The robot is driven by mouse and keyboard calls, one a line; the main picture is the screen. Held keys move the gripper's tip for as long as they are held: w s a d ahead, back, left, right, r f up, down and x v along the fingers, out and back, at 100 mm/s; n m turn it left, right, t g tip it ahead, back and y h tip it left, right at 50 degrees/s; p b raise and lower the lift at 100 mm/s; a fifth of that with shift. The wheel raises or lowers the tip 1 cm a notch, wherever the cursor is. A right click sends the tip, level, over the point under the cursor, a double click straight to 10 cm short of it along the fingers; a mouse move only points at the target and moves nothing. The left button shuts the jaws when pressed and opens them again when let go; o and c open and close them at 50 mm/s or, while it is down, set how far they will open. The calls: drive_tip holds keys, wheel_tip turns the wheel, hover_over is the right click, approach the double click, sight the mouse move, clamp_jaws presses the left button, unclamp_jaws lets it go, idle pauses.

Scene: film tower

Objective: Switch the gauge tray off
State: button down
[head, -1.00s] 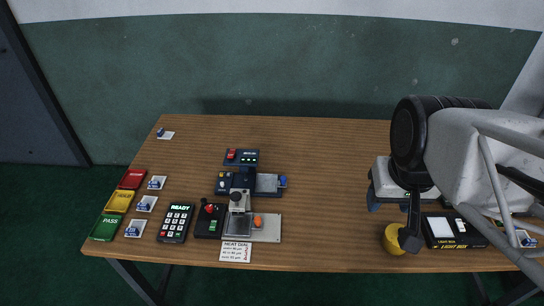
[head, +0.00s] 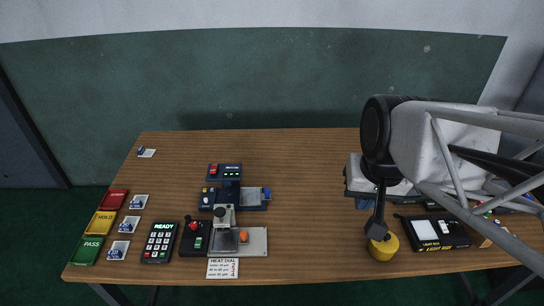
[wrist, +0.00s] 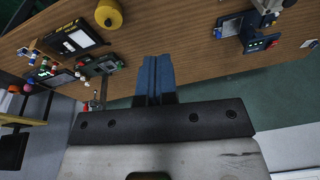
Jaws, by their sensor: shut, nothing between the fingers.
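No label reading gauge tray is legible, so I cannot tell for certain which unit it is. A dark blue unit with a grey plate and a blue knob (head: 252,197) stands left of centre. Behind it is a dark blue switch box (head: 224,171) with a red switch and lit green lamps; it also shows in the wrist view (wrist: 262,43). My gripper (head: 350,192) is over the right half of the table, well right of these units and partly hidden by my arm. In the wrist view its blue fingers (wrist: 154,62) are together and empty.
A yellow roll (head: 384,248) and a light box (head: 453,241) are near the front right. A press with an orange button (head: 244,237), a joystick box (head: 194,241) and a READY keypad (head: 160,242) stand front left. The table's back middle is clear.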

drive_tip(key=w+a+f+m+y, duration=0.1)
drive_tip(key=w+a+f+m, duration=0.1)
drive_tip(key=w+f+m, duration=0.4)
drive_tip(key=w+a+f+m+g+y, duration=0.1)
drive_tip(key=w+f+m, duration=0.5)
drive_tip(key=w, duration=0.9)
drive_tip(key=w+a+f+m+y, duration=0.2)
drive_tip(key=w+f+m, duration=0.4)
drive_tip(key=w+f, duration=0.3)
drive_tip(key=shift+w+a+g, duration=0.4)
drive_tip(key=shift+w+a, duration=0.25)
drive_tip(key=shift+a, duration=0.15)
drive_tip(key=shift+f, duration=0.15)
approach(270, 196)
drive_tip(key=d+f, duration=0.1)
drive_tip(key=f, duration=0.1)
drive_tip(key=d+f, duration=0.1)
drive_tip(key=f, duration=0.1)
drive_tip(key=shift+s+d, duration=0.35)
drive_tip(key=shift+w+a+f, duration=0.15)
drive_tip(key=shift+a, duration=0.75)
drive_tip(key=shift+w+a, duration=0.2)
drive_tip(key=shift+a, duration=0.95)
drive_tip(key=shift+a, duration=0.1)
